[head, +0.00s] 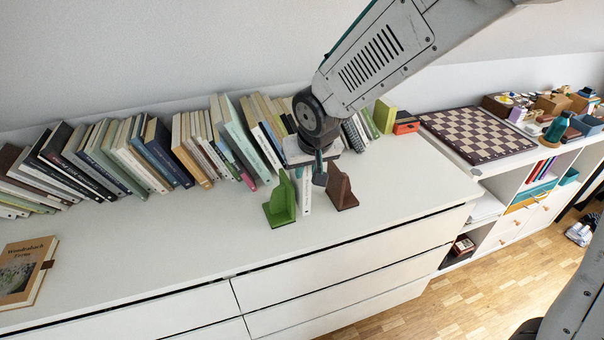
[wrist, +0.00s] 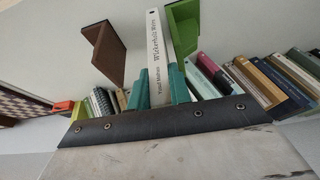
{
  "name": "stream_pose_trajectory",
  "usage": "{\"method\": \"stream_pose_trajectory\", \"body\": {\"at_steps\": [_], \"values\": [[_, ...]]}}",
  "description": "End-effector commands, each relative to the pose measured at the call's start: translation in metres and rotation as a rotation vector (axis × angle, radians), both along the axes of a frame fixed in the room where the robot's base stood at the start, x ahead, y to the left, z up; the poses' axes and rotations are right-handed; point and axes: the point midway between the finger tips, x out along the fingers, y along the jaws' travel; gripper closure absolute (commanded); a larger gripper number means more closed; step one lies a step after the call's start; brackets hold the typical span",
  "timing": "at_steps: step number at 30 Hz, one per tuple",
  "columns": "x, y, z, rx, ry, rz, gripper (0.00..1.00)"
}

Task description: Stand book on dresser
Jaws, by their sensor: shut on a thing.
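A slim white book (head: 306,196) is upright between a green bookend (head: 281,203) on its left and a brown bookend (head: 341,187) on its right, on the white dresser (head: 185,245). My gripper (head: 312,176) is over it from above. In the wrist view my gripper's teal fingers (wrist: 160,84) are shut on the white book (wrist: 159,45), one on each side of its spine. The brown bookend (wrist: 104,50) and green bookend (wrist: 184,25) flank it there, with a gap on the brown side. I cannot tell whether the book's bottom touches the dresser top.
A long row of leaning books (head: 130,152) runs along the wall behind. A brown-covered book (head: 26,270) lies flat at the front left. A chessboard (head: 478,134) and small items sit on the shelf unit at right. The dresser's front middle is clear.

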Motion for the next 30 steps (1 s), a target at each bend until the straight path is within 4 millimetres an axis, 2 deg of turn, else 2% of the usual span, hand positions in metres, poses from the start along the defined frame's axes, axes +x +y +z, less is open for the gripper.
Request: {"method": "stream_pose_trajectory", "body": {"at_steps": [2,6,9,24,25,27,30], "values": [[0.003,0.005,-0.001,0.000,0.000,0.001,1.00],[0.003,0.004,-0.026,-0.002,0.003,0.001,1.00],[0.003,0.005,-0.036,-0.001,0.001,0.001,1.00],[0.003,0.002,-0.045,-0.001,0.003,-0.004,1.00],[0.003,0.002,-0.046,-0.002,0.004,-0.004,0.78],[0.002,0.002,-0.046,-0.002,0.005,-0.004,0.58],[0.002,0.003,-0.047,-0.002,0.007,-0.001,0.58]]}}
